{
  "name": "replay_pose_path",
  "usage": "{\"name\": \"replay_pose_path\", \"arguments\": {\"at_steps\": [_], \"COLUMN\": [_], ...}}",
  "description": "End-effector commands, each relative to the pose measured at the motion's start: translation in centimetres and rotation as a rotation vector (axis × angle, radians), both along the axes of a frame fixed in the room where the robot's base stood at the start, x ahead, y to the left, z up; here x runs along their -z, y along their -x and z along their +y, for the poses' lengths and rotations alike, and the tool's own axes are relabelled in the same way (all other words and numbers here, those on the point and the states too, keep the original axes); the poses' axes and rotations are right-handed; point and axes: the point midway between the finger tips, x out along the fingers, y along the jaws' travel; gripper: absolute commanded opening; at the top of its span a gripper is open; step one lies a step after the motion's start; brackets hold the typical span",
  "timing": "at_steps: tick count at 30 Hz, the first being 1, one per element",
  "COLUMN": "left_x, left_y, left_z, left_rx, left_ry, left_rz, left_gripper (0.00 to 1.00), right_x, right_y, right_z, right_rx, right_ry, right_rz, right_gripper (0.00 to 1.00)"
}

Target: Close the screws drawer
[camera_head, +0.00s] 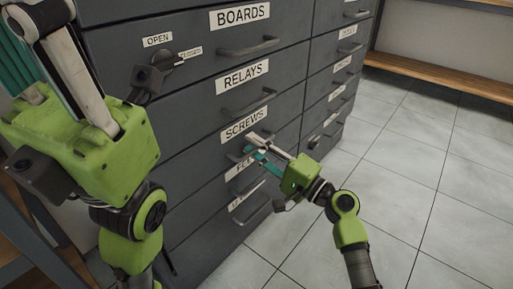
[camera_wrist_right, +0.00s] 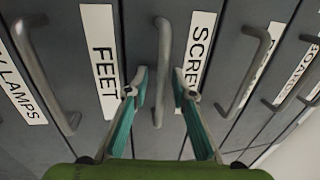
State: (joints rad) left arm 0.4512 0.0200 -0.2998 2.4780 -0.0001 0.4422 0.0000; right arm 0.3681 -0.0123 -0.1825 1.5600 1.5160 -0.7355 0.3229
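The screws drawer (camera_head: 285,137) is in the left column of a grey cabinet, below the relays drawer. Its white SCREWS label (camera_head: 243,125) also shows in the right wrist view (camera_wrist_right: 198,50). The drawer front looks nearly flush with its neighbours; I cannot tell whether a small gap remains. My right gripper (camera_head: 256,146) is at the screws handle (camera_wrist_right: 161,75). In the right wrist view its teal-padded fingers are apart, one on each side of the handle, with no clear grip on it. My left gripper (camera_head: 35,50) is at the upper left, partly cut off, away from the screws drawer.
The relays drawer (camera_head: 290,72) and boards drawer (camera_head: 285,25) are above, with bar handles. The feet drawer (camera_wrist_right: 75,25) is below. A dial (camera_head: 168,60) sits beside OPEN and CLOSED labels. Tiled floor (camera_head: 440,170) is free on the right. A wooden bench (camera_head: 440,75) stands behind.

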Motion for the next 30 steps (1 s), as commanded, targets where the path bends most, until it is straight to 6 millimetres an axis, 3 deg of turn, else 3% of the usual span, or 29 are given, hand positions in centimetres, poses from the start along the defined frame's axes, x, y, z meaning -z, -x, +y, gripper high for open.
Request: {"name": "replay_pose_path", "arguments": {"at_steps": [8,21,30], "left_x": [0.2,0.1,0.1], "left_y": [-0.3,-0.2,-0.1], "left_z": [-0.1,-0.1,-0.1], "left_rx": [-0.004,-0.001,-0.001], "left_ry": [-0.007,-0.004,-0.004], "left_rz": [0.007,0.004,0.003], "left_gripper": [0.25,0.25,0.25], "right_x": [0.2,1.8,2.2], "right_y": [0.4,5.3,6.9], "right_z": [-0.5,-7.2,-9.4], "right_rx": [0.000,-0.001,-0.002], "right_ry": [0.001,0.002,0.000], "right_rz": [0.001,0.001,0.000], "right_gripper": [0.24,0.24,0.24]}}
